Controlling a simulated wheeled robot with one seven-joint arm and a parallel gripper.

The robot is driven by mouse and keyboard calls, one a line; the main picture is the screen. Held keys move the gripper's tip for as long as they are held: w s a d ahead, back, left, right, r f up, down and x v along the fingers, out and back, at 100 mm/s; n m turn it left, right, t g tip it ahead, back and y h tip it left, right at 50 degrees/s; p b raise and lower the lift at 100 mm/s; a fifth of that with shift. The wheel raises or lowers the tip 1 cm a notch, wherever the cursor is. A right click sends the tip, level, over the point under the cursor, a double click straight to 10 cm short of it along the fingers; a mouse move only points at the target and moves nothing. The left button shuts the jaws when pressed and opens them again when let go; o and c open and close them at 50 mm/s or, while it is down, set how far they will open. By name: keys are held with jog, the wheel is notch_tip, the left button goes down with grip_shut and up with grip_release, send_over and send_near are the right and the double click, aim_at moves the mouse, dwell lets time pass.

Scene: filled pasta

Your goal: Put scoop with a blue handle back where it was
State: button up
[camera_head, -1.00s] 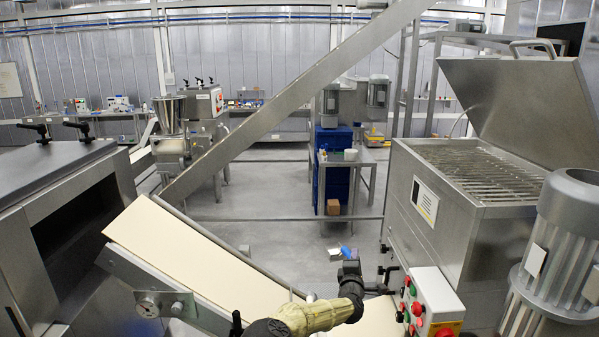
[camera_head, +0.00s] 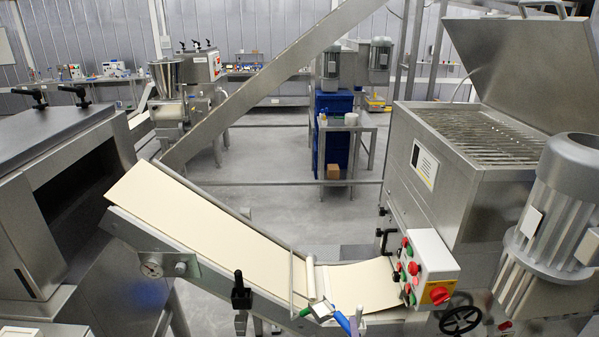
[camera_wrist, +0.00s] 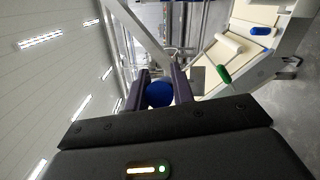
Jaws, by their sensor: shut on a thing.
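In the wrist view, my gripper (camera_wrist: 161,90) is shut on a rounded blue part (camera_wrist: 159,94), which shows between its two dark fingers. This appears to be the blue handle of the scoop; the rest of it is hidden. A green-handled thing (camera_wrist: 224,74) and another blue thing (camera_wrist: 262,31) show by the cream conveyor belt. I cannot tell whether this blue handle is the held one. My gripper is not visible in the head view.
The cream belt (camera_head: 215,229) slopes down towards a control box (camera_head: 429,262) with red and green buttons. A steel machine (camera_head: 455,190) and a motor (camera_head: 551,225) stand on the right. A small table (camera_head: 349,127) stands behind, past open floor.

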notch_tip(320, 180, down, 18)
jog(key=b, duration=1.7)
jog(key=shift+b, duration=0.4)
jog(key=s+f, duration=0.4)
jog(key=f, duration=0.1)
jog(key=shift+s+f, duration=0.15)
